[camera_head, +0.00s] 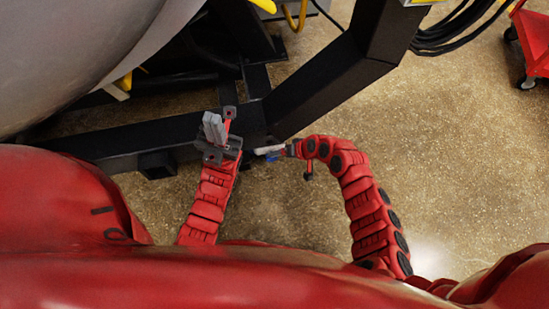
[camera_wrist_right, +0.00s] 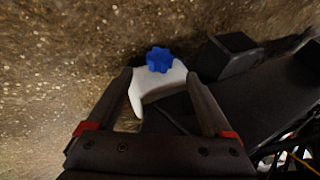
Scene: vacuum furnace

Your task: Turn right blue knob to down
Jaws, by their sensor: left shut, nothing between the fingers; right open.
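The blue knob (camera_wrist_right: 160,60) is a lobed wheel on a curved white part (camera_wrist_right: 157,84). In the right wrist view my right gripper (camera_wrist_right: 159,80) is open, with one finger on each side of the white part. Whether the fingers touch it, I cannot tell. In the head view the knob (camera_head: 272,156) is a small blue patch beside the white part (camera_head: 269,149), at the end of my right arm. My left gripper (camera_head: 213,126) is shut and empty, pointing up, to the left of the knob. Whether the knob has turned cannot be read.
A black steel frame (camera_head: 330,85) runs just behind the knob, with a large grey cylinder (camera_head: 75,55) at the upper left. Black cables (camera_head: 455,30) hang at the upper right, near a red cart (camera_head: 533,38). The speckled floor (camera_head: 460,150) on the right is clear.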

